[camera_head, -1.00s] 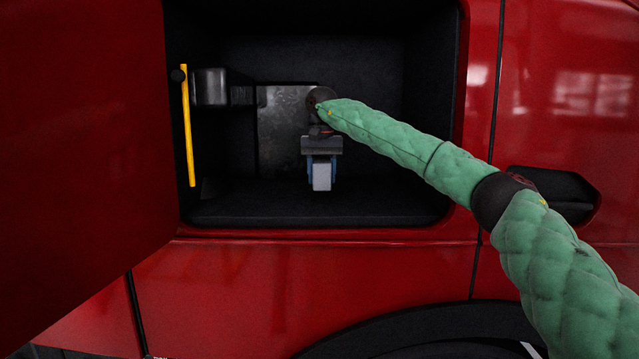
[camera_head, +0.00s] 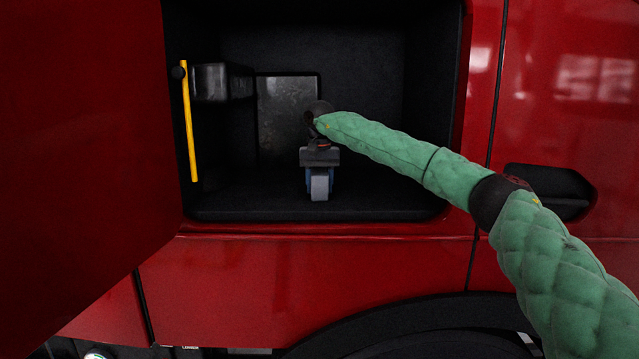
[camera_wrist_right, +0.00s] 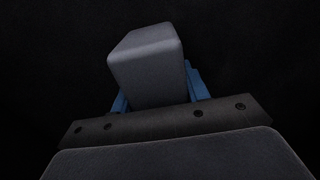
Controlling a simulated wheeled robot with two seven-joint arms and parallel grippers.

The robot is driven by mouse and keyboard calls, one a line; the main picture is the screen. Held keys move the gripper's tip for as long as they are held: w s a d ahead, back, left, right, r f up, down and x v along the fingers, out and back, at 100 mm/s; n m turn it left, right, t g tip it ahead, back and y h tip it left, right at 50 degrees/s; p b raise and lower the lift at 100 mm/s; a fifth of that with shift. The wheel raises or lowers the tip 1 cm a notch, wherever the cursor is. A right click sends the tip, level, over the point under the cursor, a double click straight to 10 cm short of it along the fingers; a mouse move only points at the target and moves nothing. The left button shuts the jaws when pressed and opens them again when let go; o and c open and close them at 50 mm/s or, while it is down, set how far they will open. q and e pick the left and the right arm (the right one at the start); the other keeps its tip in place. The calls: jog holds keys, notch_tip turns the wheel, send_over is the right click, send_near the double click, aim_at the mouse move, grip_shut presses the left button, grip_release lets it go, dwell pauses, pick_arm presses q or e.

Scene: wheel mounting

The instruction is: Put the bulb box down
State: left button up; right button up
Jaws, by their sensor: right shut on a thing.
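The bulb box (camera_head: 319,186) is a small light-grey box inside the dark open compartment of the red vehicle. My right gripper (camera_head: 319,178) is shut on it, with blue fingers on both sides. The box is low, near the compartment floor (camera_head: 250,207); I cannot tell whether it touches the floor. In the right wrist view the box (camera_wrist_right: 147,65) sits between the blue fingers (camera_wrist_right: 160,92), slightly tilted, against a black background. My left gripper is not in view.
The open red door (camera_head: 80,150) stands at the left. A yellow strut (camera_head: 188,125) is at the compartment's left edge. A dark box-shaped part (camera_head: 221,82) and a grey panel (camera_head: 287,115) are at the back left. The compartment floor beside the box looks clear.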

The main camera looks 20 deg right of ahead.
jog(key=o, duration=1.1)
jog(key=shift+s+r, duration=0.1)
